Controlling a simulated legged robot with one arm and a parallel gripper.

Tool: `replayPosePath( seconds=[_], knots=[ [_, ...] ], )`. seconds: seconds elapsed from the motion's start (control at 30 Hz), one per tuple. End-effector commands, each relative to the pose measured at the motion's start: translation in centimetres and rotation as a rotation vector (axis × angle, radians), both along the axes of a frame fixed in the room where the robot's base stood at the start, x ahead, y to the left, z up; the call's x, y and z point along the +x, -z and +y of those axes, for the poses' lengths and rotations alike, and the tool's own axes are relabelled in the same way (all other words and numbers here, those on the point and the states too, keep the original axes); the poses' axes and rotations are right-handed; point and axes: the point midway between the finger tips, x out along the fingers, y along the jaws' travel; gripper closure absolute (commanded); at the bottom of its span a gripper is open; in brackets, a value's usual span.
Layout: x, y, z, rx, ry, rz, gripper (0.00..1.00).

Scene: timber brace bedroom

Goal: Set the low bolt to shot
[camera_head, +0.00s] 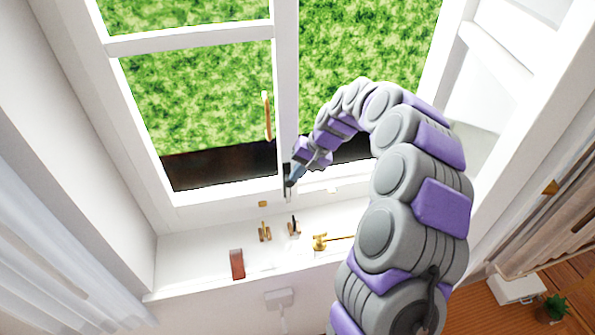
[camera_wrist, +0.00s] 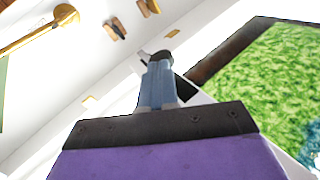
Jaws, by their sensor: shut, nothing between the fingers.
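The low bolt (camera_head: 286,188) appears as a small dark fitting at the foot of the window's middle stile in the head view. My gripper (camera_head: 292,179) is right at it, its fingers closed and pointing down. In the wrist view the closed fingers of my gripper (camera_wrist: 159,66) end against or just beside a dark rounded knob (camera_wrist: 162,54), which seems to belong to the bolt. A dark plate (camera_wrist: 184,90) shows beside the fingers. Nothing is held. The fingers hide part of the bolt, so I cannot tell its position or whether they touch it.
A gold handle (camera_head: 267,115) stands on the left sash. On the sill (camera_head: 200,247) are small brass and dark fittings (camera_head: 265,231), a brass stay (camera_head: 321,241) and a brown block (camera_head: 237,264). Curtains hang at both sides. The left part of the sill is clear.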

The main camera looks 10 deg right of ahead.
Motion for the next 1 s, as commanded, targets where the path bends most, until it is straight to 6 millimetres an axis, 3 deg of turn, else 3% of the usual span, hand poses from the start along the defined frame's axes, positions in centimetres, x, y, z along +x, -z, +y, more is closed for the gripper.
replayPosePath(
  seconds=[0.17, 0.57, 0.73, 1.0],
  knots=[
    [0.0, 2.9, 0.0, -0.001, -0.001, 0.004, 1.0],
    [0.0, 2.9, 0.0, -0.002, -0.002, 0.008, 1.0],
    [-0.2, 1.1, -0.6, 0.0, -0.003, 0.003, 1.0],
    [-1.1, -4.0, -3.1, 0.001, 0.001, -0.006, 1.0]
  ],
)
